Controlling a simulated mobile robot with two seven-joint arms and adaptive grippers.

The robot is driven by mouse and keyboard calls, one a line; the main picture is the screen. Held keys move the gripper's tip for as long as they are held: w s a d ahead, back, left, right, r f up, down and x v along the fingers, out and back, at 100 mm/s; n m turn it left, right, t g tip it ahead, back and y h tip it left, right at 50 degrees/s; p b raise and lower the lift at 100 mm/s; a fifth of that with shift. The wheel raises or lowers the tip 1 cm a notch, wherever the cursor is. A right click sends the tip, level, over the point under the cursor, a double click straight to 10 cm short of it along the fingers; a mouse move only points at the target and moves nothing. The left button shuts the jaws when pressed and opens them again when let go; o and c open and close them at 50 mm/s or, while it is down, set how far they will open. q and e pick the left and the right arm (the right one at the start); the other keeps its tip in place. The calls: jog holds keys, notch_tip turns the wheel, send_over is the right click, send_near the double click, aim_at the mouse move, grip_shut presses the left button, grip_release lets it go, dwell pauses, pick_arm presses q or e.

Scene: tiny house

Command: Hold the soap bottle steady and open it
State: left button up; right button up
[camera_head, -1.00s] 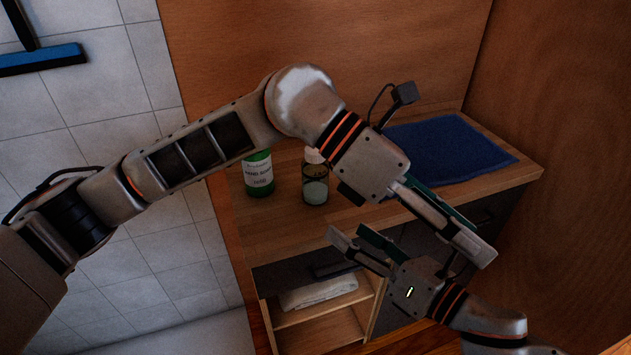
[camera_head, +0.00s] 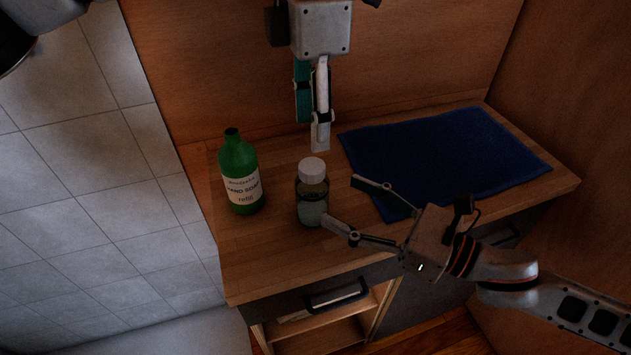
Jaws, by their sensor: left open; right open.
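A small clear bottle (camera_head: 312,206) with a white cap (camera_head: 312,170) stands upright on the wooden counter. A green bottle (camera_head: 240,165) labelled hand soap refill stands upright to its left; no cap shows on its neck. My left gripper (camera_head: 311,128) points down above and behind the white-capped bottle, apart from it; its fingers are seen nearly edge-on, and it is empty. My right gripper (camera_head: 341,204) is open and low, right of the clear bottle. Its fingers point left toward the bottle, with the lower fingertip close to it; contact cannot be told.
The wooden counter (camera_head: 245,265) has a dark blue cloth (camera_head: 440,155) at its right. A drawer with a dark handle (camera_head: 337,297) and an open shelf (camera_head: 320,318) are below the front edge. A wooden wall rises behind. The counter's front left is clear.

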aim_at(327, 194)
pick_arm(q)
jog(key=shift+s+r, duration=0.1)
jog(key=shift+s, duration=0.1)
pick_arm(e)
jog(key=shift+x, duration=3.8)
jog(key=shift+s+r, duration=0.1)
jog(key=shift+s, duration=0.1)
grip_shut()
pick_arm(q)
jog(key=m, duration=0.4)
jog(key=shift+m, duration=0.3)
jog(key=m, duration=0.9)
jog(key=shift+m, duration=0.4)
jog(key=m, duration=0.3)
jog(key=shift+m, duration=0.3)
jog(key=shift+f, duration=4)
